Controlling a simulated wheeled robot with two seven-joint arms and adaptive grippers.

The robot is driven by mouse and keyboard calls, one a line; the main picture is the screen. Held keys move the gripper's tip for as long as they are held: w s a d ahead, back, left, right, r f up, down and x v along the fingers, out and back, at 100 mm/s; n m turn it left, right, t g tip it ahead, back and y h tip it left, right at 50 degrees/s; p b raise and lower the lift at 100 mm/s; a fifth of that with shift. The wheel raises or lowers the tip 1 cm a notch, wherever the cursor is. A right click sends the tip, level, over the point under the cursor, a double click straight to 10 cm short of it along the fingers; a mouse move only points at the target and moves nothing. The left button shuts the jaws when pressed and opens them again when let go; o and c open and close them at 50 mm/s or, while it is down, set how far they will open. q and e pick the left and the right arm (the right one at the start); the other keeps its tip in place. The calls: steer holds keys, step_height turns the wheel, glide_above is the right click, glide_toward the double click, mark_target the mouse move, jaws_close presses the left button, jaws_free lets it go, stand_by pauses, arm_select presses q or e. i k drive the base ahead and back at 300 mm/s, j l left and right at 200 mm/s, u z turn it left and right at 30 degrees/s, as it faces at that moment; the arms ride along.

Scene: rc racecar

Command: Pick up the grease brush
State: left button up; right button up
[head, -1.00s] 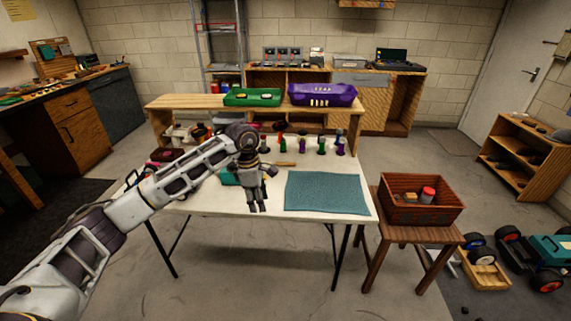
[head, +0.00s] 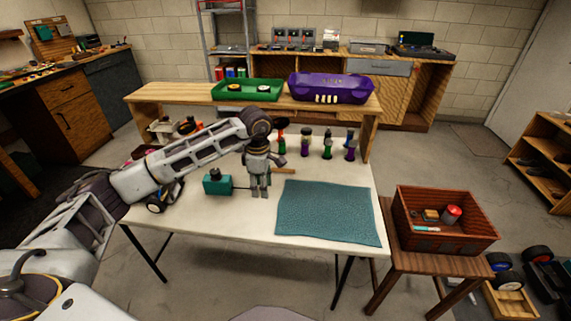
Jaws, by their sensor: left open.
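A short tan wooden handle (head: 284,170) lies on the white table (head: 200,222), just behind and to the right of my left gripper. It looks like the grease brush, but its other end is hidden behind the gripper and I cannot see bristles. My left gripper (head: 259,192) points down over the middle of the table. It is open, and nothing shows between its fingers. My right gripper is not in view.
A teal box (head: 217,186) sits left of the gripper, a teal mat (head: 328,211) to the right. Several coloured-handled tools (head: 327,146) stand behind. A wooden shelf holds a green tray (head: 248,91) and purple bin (head: 330,88). A red crate (head: 445,245) stands on a stool.

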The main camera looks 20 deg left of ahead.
mark_target(274, 170)
steer(key=i, duration=0.9)
